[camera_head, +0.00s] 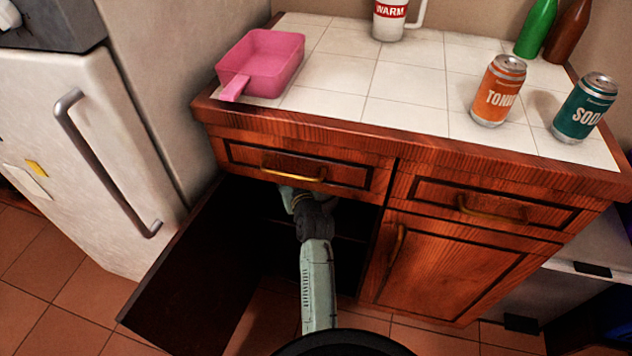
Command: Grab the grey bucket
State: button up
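No grey bucket shows in this view. My arm reaches forward and into the dark open lower cabinet (262,235), under the left drawer. The end of the arm goes out of sight behind the cabinet's upper front, so my gripper is hidden. I cannot see whether it touches or holds anything. The inside of the cabinet is very dark, and the arm covers part of it.
The open cabinet door (190,275) swings out at left, near the white fridge (100,150). A closed cabinet door (445,265) is at right. The tiled counter (400,90) holds a pink pan (270,62), a mug (392,18), an orange can (498,90), a teal can (584,108) and bottles.

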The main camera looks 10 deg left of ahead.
jog(key=shift+w+a, duration=0.1)
jog(key=shift+w, duration=0.1)
jog(key=shift+c, duration=0.6)
grip_shut()
dwell(0.5)
